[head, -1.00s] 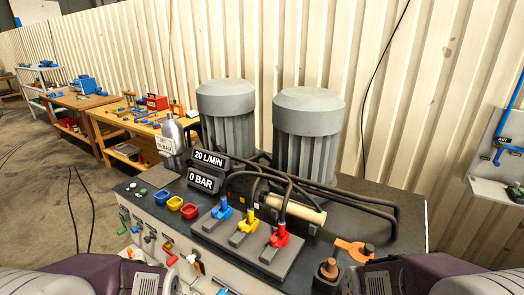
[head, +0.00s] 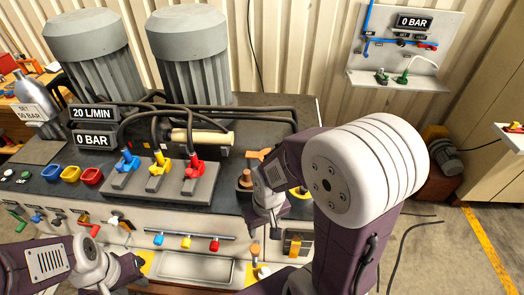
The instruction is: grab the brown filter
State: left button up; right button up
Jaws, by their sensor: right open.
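The brown filter (head: 246,178) appears to be the short brown cylinder standing upright in a dark holder on the right part of the bench top. My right gripper (head: 265,222) is open and points down at the bench's front edge, just right of and nearer than the brown cylinder, apart from it as far as I can tell. My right forearm hides the bench area behind it. My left gripper (head: 132,284) is low at the left, in front of the bench; its fingers are too small and dark to judge.
An orange tool (head: 258,154) lies behind the brown cylinder, partly hidden. Blue, yellow and red valves (head: 194,168) stand on a grey block to the left. Two grey motors (head: 190,55) stand at the back.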

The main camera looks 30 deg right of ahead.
aim_at(246, 182)
jog(key=i+j+z, duration=0.15)
jog(key=j+z, duration=1.2)
jog(key=j, duration=0.2)
jog(key=k+j+z, duration=0.1)
jog(key=j+z, duration=0.3)
jog(key=j, duration=0.15)
